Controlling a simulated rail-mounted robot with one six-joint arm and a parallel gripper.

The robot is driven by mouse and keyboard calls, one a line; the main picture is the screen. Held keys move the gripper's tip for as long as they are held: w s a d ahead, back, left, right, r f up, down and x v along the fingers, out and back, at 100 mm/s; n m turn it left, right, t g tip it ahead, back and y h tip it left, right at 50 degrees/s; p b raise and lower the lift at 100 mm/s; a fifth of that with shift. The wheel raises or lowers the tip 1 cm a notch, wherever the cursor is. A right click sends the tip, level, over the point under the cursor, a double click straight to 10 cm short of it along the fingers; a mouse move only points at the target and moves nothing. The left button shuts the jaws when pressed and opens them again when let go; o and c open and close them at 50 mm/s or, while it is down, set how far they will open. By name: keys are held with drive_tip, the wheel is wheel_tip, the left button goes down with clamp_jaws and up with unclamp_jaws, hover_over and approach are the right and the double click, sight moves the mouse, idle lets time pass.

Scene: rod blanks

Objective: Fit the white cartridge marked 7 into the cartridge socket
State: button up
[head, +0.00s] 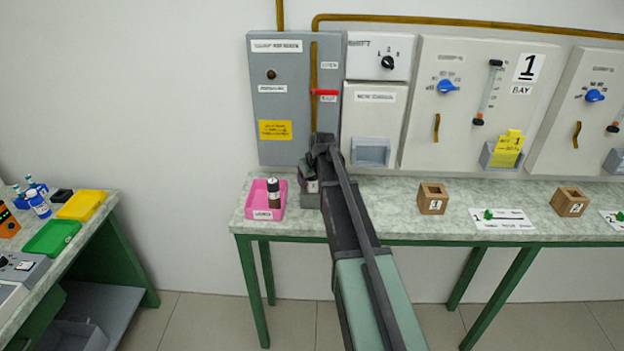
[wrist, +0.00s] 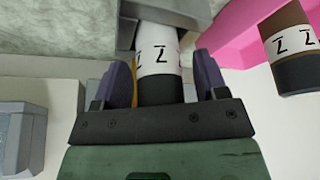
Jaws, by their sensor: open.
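A white cartridge (wrist: 158,52) with a dark end and black marks like a 7 or Z is between my gripper's (wrist: 162,68) two purple fingers in the wrist view. My fingers are open on either side of it, with a small gap visible. Its far end goes into or behind a grey block (wrist: 178,12), which looks like the cartridge socket; how deep it sits is hidden. In the head view my gripper (head: 316,172) is at the grey panel's foot, and my arm hides most of the socket area.
A pink tray (head: 249,197) left of my gripper holds another cartridge (head: 274,194), brown with a white band with similar marks; it also shows in the wrist view (wrist: 293,42). The grey panel (head: 275,97) has a red lever (head: 325,92). Wooden blocks (head: 432,198) stand farther right.

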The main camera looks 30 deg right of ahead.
drive_tip(key=shift+r+p, duration=0.3)
drive_tip(key=p+v, duration=1.1)
drive_tip(key=v, duration=0.1)
drive_tip(key=s+a+f+g, duration=0.1)
drive_tip(key=s+a+g, duration=0.3)
drive_tip(key=s+a, duration=1.7)
drive_tip(key=s, duration=0.4)
drive_tip(key=shift+s+a+f+g, duration=0.25)
drive_tip(key=shift+s+a+g, duration=0.05)
drive_tip(key=shift+a, duration=0.1)
